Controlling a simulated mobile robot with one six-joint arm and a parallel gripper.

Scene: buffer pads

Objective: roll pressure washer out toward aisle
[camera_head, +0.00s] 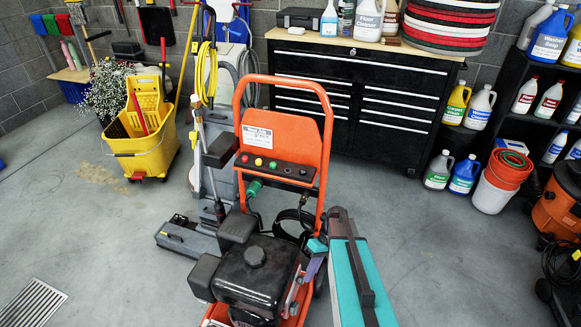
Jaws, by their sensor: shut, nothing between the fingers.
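The pressure washer (262,200) stands upright in the middle of the floor. It has an orange tubular frame with a tall looped push handle (284,80), a white label plate, a panel with coloured knobs and a black engine (255,275) low in front. Its lower front is cut off by the bottom edge of the picture, and its wheels are mostly hidden. A black hose is coiled behind the engine.
A yellow mop bucket (150,150) is farther left, a black tool cabinet (345,118) behind.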

